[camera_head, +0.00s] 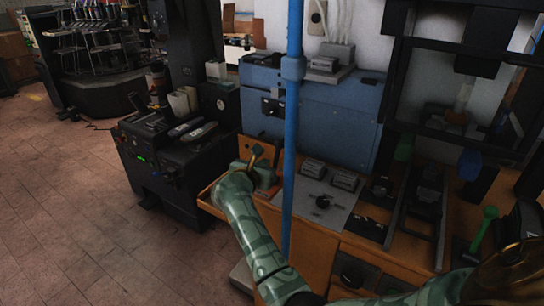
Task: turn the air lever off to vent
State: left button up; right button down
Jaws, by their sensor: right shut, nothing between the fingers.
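My right gripper (257,153) is at the end of my green patterned arm, which reaches up from the bottom. Its brass-coloured fingers are shut and empty, in front of a small orange panel at the left end of the wooden bench (310,236). I cannot tell whether they touch anything. The air lever cannot be identified for certain; the gripper hides part of the area around it. A blue vertical pipe (292,120) with a thicker collar stands just right of the gripper. My left gripper is not in view.
A black machine (170,160) with a green light stands to the left. A blue cabinet (340,115) is behind the bench. A green-handled lever (485,225) is at right. The tiled floor at left is clear.

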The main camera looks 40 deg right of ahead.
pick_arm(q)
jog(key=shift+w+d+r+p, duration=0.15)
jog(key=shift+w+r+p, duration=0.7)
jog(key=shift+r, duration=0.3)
pick_arm(e)
jog(key=v, duration=0.5)
jog(key=shift+r, duration=0.1)
